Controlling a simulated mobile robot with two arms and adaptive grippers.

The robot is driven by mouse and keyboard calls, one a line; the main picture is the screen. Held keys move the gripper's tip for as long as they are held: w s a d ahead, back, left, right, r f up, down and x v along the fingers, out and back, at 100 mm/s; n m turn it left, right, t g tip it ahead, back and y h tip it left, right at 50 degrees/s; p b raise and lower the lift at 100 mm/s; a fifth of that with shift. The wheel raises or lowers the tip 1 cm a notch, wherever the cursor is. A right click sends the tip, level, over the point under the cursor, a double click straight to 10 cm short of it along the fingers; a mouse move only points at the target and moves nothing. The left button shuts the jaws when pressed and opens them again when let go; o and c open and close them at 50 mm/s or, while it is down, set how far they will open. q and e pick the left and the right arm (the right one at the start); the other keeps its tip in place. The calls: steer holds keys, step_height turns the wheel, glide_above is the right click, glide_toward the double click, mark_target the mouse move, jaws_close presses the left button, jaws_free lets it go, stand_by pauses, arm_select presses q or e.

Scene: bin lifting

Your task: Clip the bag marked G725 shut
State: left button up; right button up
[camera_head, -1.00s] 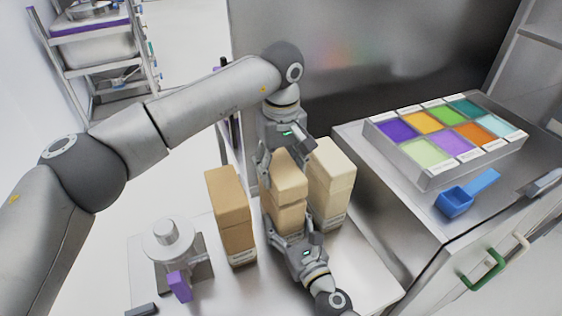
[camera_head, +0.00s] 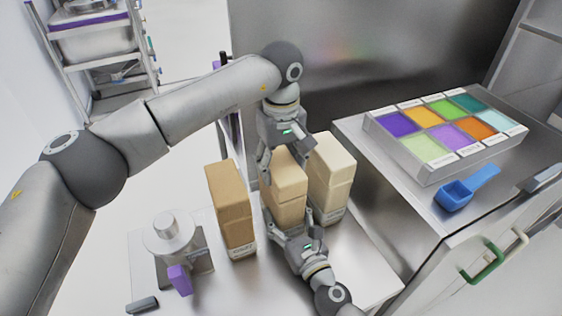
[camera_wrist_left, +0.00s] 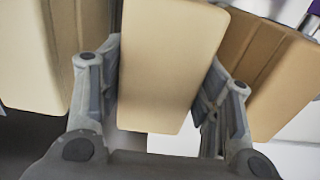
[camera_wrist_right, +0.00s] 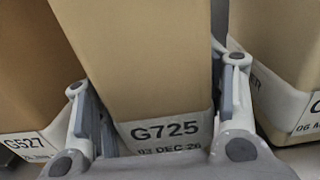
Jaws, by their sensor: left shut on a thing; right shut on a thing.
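The bag marked G725 (camera_wrist_right: 150,60) is the tan middle bag of three. It stands upright on the metal surface in the head view (camera_head: 289,188). My left gripper (camera_head: 285,167) is shut on its upper part from behind. In the left wrist view the bag (camera_wrist_left: 168,65) fills the space between the fingers. My right gripper (camera_head: 291,222) is shut on its lower part from the front, just around the label. The label reads G725 in the right wrist view. I cannot make out a clip on this bag.
A browner bag marked G527 (camera_head: 231,205) stands close on the left, and a paler bag (camera_head: 332,170) close on the right. A grey device with a purple part (camera_head: 179,279) is at front left. A colored tray (camera_head: 447,170) and blue scoop (camera_head: 455,194) lie on the right counter.

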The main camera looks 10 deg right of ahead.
arm_select(q)
steer(key=shift+f, duration=0.2)
steer(key=o, duration=1.1)
step_height(320, 180, up, 12)
steer(key=shift+f, duration=0.1)
arm_select(e)
steer(key=o, duration=1.5)
steer(key=shift+s, duration=0.15)
